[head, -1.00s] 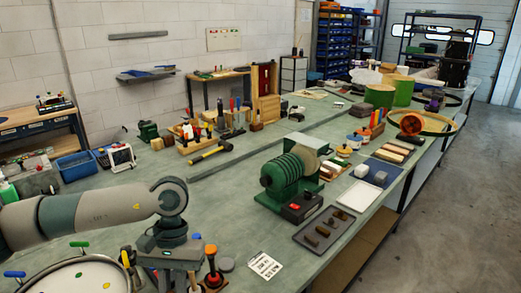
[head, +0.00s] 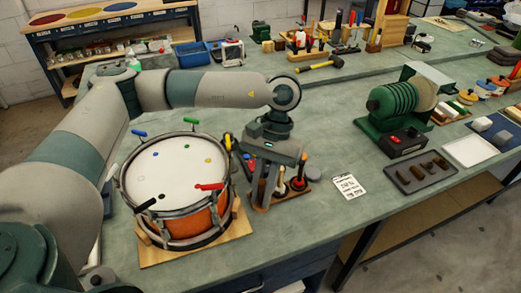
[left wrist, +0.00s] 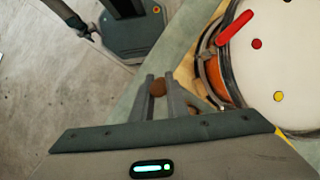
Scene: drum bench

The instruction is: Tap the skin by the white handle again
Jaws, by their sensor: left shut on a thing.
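The drum (head: 205,222) stands on a wooden board, its pale skin (head: 165,180) facing up with several coloured dots. Around its rim are a blue handle (head: 138,133), a green handle (head: 191,120), a red handle (head: 210,187), a black handle (head: 145,204) and a yellow one (head: 228,142). I cannot make out a white handle. My left gripper (head: 260,196) is right of the drum, pointing down, apart from the skin. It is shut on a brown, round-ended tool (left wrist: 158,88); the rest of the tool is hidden. In the left wrist view the red handle (left wrist: 236,27) shows. My right gripper is not seen.
A small wooden stand with a red-and-black handled tool (head: 299,174) is just right of my left gripper. A printed card (head: 349,187) lies further right, then a dark tray (head: 422,172) and a green machine (head: 398,110).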

